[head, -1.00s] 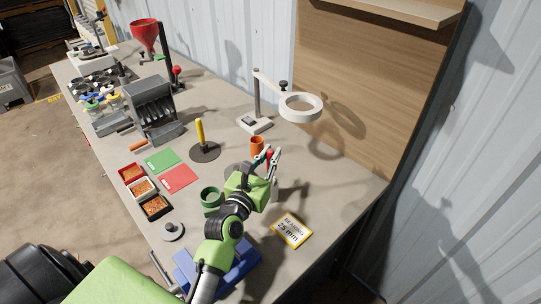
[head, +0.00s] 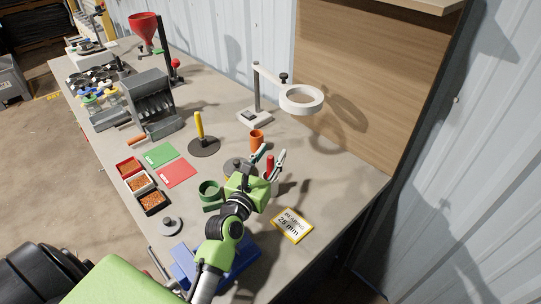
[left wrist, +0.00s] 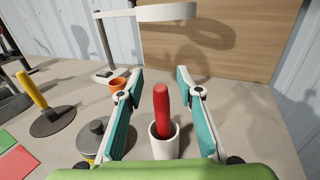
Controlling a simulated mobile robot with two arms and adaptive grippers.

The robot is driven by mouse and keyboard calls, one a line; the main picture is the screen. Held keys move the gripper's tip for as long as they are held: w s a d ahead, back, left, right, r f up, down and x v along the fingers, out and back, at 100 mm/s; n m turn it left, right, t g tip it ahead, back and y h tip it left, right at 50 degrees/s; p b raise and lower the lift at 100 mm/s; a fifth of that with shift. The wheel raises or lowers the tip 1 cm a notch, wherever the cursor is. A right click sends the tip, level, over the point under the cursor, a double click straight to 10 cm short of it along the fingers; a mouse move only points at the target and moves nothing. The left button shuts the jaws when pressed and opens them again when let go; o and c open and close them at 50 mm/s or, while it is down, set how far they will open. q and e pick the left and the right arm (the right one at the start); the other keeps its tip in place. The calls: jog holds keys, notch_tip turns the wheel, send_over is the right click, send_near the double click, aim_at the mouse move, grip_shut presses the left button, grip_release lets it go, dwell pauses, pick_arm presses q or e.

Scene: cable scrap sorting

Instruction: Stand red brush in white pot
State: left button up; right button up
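The red brush (left wrist: 162,108) stands nearly upright, leaning slightly, with its lower end inside the white pot (left wrist: 163,150) in the left wrist view. The brush (head: 270,162) also shows in the head view, and the pot there is mostly hidden by my gripper. My left gripper (head: 273,151) is open, with one finger on each side of the brush. In the left wrist view clear gaps show between the brush and both teal finger pads. My right gripper is not in view.
An orange cup (head: 257,139) stands just behind the gripper and a green cup (head: 210,194) to its left. A ring lamp (head: 301,99) stands farther back. A yellow-handled tool (head: 200,127) stands on a dark disc. A yellow-edged sign (head: 292,226) lies at front right.

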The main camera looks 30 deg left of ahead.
pick_arm(q)
jog(key=s+d, duration=0.1)
jog(key=s, duration=1.1)
dwell(1.0)
